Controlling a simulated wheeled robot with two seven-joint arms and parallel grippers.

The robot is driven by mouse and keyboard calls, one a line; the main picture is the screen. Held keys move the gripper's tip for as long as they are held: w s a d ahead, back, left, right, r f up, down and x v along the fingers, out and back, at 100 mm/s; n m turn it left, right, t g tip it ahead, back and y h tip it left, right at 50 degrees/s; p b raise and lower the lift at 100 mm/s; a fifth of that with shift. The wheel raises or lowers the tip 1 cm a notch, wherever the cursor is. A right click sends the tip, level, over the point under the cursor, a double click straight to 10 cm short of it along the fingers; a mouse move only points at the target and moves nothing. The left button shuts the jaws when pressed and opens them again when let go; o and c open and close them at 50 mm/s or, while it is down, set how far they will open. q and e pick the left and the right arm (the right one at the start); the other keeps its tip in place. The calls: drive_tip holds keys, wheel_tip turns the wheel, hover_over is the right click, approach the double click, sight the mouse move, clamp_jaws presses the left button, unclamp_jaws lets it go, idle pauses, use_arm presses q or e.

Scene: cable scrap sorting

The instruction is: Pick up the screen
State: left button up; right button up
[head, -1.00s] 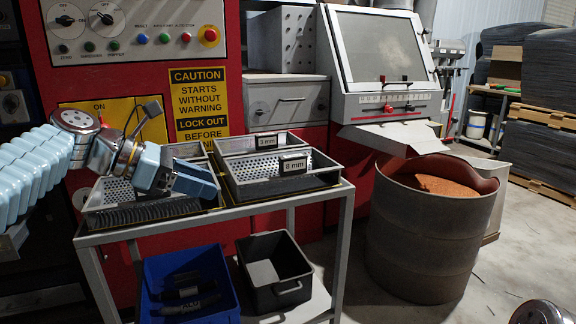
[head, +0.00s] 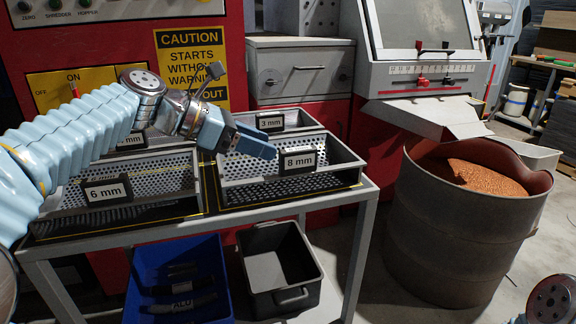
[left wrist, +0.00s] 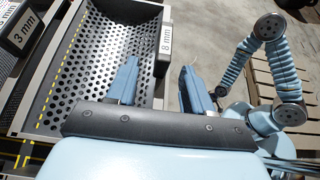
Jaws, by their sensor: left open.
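Several perforated metal screen trays sit on the rack. The 8 mm screen (head: 335,150) is at the front right, and it fills the upper left of the left wrist view (left wrist: 88,60). My left gripper (head: 262,146) is open and empty, over the near side of that screen, left of its 8 mm label (head: 299,161). In the left wrist view (left wrist: 160,85), one finger is over the screen's inside and the other beyond its labelled wall. Contact cannot be told. The 6 mm screen (head: 160,170) is at the front left; the 3 mm screen (head: 298,120) is behind the 8 mm one.
A blue bin (head: 180,255) and a black bin (head: 281,273) stand on the rack's lower shelf. A drum of copper-coloured granules (head: 410,235) stands to the right. A red machine panel (head: 90,48) rises behind the rack. Part of my right arm shows at the lower right.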

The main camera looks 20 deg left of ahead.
sight(279, 153)
use_arm(q)
drive_tip(key=x, duration=0.7)
drive_tip(key=shift+s+f, duration=0.15)
drive_tip(key=shift+s, duration=0.15)
clamp_jaws()
idle(1.0)
